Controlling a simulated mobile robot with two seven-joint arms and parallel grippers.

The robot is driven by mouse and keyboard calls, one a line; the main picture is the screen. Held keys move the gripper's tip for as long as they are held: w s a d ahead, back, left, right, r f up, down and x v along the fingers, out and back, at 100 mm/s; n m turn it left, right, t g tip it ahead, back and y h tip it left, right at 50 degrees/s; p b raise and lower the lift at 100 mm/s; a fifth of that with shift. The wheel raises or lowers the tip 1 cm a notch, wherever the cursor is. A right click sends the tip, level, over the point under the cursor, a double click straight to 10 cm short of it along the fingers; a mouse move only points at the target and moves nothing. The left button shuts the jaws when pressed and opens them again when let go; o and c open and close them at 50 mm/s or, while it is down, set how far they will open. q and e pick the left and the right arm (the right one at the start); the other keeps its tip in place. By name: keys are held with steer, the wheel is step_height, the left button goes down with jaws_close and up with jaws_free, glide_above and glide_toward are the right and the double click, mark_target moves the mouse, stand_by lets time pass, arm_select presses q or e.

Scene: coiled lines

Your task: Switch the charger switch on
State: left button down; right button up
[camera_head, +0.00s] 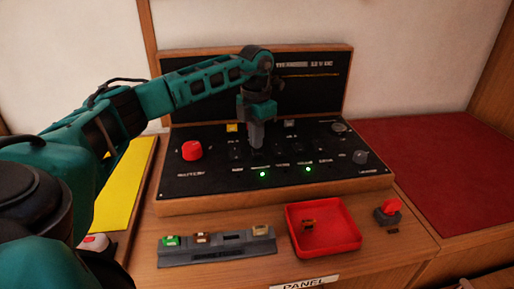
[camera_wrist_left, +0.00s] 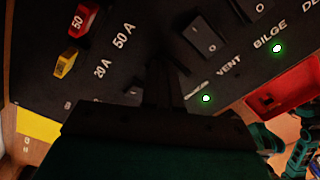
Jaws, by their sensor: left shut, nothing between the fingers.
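The dark switch panel (camera_head: 222,178) lies in its wooden case with the lid raised behind it. It carries a row of small black rocker switches and printed labels. I cannot read a charger label in either view. My left gripper (camera_head: 257,147) is shut and empty, pointing down at the middle of the switch row. In the left wrist view its dark fingers (camera_wrist_left: 163,85) cover part of the panel, just left of a rocker switch (camera_wrist_left: 204,38) near the VENT label. I cannot tell whether the fingertips touch the panel. My right gripper is not in view.
Two green lamps glow on the panel: one at left (camera_head: 263,174), one at right (camera_head: 308,169). A red knob (camera_head: 192,150) stands at the panel's left. In front are a fuse strip (camera_head: 217,250), a red tray (camera_head: 323,246) and a red button (camera_head: 391,206).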

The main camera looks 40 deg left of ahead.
arm_select(q)
step_height(320, 180, up, 4)
steer(key=p, duration=0.3)
steer(key=shift+r, duration=0.1)
steer(key=shift+r+p, duration=0.7)
steer(key=shift+r, duration=0.35)
